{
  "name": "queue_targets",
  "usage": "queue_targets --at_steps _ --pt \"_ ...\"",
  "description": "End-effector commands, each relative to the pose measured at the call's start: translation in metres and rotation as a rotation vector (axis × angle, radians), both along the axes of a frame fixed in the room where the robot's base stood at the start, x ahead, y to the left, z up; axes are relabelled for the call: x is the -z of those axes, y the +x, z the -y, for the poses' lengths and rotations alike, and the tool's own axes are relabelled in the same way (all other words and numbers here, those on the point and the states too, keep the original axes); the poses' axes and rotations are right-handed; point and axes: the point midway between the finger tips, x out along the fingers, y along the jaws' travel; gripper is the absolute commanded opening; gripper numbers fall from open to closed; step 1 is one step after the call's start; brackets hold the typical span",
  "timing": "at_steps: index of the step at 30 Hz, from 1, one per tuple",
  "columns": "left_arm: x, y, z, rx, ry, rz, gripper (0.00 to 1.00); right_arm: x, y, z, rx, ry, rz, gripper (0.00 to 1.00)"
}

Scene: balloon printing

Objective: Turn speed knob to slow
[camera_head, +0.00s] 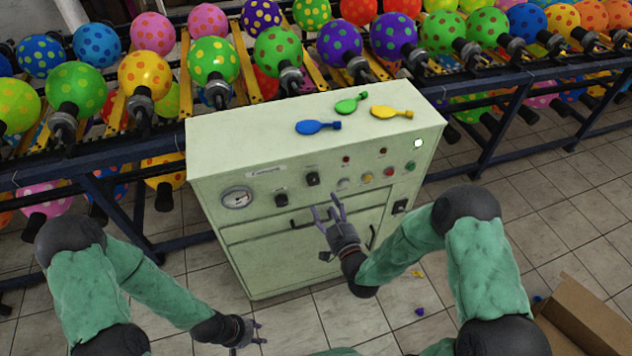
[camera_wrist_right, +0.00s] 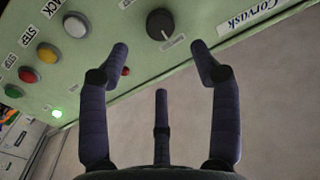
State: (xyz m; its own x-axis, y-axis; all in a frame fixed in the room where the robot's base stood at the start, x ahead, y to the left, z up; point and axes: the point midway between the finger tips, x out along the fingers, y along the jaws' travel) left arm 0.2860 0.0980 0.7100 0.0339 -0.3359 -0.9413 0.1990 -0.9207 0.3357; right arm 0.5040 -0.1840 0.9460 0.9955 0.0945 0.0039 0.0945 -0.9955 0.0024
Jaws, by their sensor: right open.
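The pale green control cabinet (camera_head: 330,152) stands in the middle of the head view. Two dark knobs are on its front, a lower left knob (camera_head: 281,200) and an upper right knob (camera_head: 312,178); their labels are too small to read. My right gripper (camera_head: 327,204) is open and empty in front of the panel. In the right wrist view, a black knob (camera_wrist_right: 160,24) lies beyond and between the spread fingertips of my right gripper (camera_wrist_right: 160,52), with a visible gap. My left gripper (camera_head: 248,332) is low at the bottom, away from the cabinet; its finger opening is unclear.
A gauge (camera_head: 237,198) and coloured buttons (camera_head: 366,178) share the panel; a white button (camera_wrist_right: 76,25) is near the knob. Blue (camera_head: 317,127), green and yellow deflated balloons lie on top. Balloon racks stand behind. An open cardboard box (camera_head: 580,320) is at lower right.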

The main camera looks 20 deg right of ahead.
Motion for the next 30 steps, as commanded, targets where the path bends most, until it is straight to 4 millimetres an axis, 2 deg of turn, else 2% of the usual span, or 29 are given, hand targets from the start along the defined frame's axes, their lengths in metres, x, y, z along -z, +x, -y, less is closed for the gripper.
queue_targets --at_steps 9,15,21,29,30 --pt "0.007 0.0 0.0 0.0 0.0 0.0 0.4 0.002 0.055 -0.006 -0.002 0.001 0.0 0.64" --pt "0.011 0.0 0.0 0.0 0.0 0.0 0.4 0.002 0.082 -0.009 -0.002 0.002 -0.003 0.64" --pt "0.012 0.0 0.0 0.0 0.0 0.0 0.4 0.001 0.095 -0.01 -0.001 0.003 -0.003 0.64" --pt "0.011 0.0 0.0 0.0 0.0 0.0 0.4 0.001 0.096 -0.01 0.0 0.003 -0.004 0.64" --pt "0.011 0.0 0.0 0.0 0.0 0.0 0.4 0.001 0.096 -0.01 0.0 0.003 -0.004 0.61"
